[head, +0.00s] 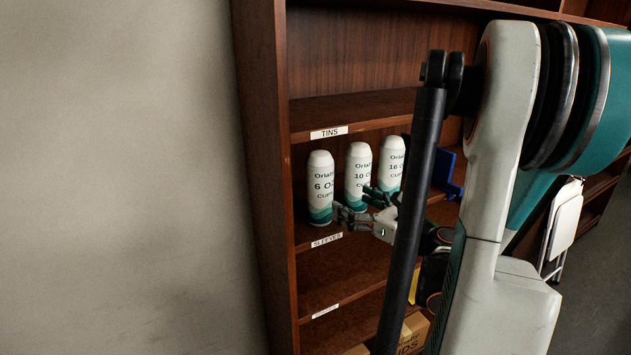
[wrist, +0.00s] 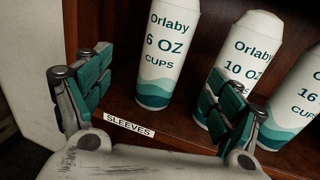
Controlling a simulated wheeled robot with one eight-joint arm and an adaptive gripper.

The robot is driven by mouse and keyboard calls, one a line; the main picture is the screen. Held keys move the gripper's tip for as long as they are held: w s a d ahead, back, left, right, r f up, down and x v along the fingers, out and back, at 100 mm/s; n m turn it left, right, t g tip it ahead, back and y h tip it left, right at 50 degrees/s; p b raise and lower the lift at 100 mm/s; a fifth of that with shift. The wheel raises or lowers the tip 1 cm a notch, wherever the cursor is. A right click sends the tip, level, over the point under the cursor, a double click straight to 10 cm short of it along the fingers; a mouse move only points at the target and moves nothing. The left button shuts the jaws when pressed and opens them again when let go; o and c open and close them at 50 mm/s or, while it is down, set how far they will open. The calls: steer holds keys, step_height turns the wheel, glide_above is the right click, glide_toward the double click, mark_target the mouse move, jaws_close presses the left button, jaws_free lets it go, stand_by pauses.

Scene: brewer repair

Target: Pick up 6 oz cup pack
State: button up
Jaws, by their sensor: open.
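The 6 oz cup pack (head: 320,186) is a white cylinder with a teal wave at its base, upright on the shelf at the far left of a row. It also shows in the wrist view (wrist: 166,52), near the middle and beyond my fingers. My gripper (head: 358,207) is open and empty in front of the shelf. In the wrist view its two fingers (wrist: 155,98) stand wide apart, with the 6 oz pack between and past them. The right finger overlaps the lower part of the 10 oz pack in that view; I cannot tell whether they touch.
The 10 oz pack (head: 357,172) stands close to the right of the 6 oz pack, and the 16 oz pack (head: 390,160) beyond it. The shelf side panel (head: 268,150) is on the left. A shelf labelled TINS (head: 329,132) is above. A SLEEVES label (wrist: 130,126) marks the front edge.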

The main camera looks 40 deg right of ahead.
mark_target(320, 184)
steer(key=w, duration=0.9)
steer(key=w+d, duration=0.1)
steer(key=w, duration=0.3)
steer(key=shift+w+f+b, duration=0.25)
steer(key=shift+w+b, duration=0.15)
steer(key=c, duration=1.4)
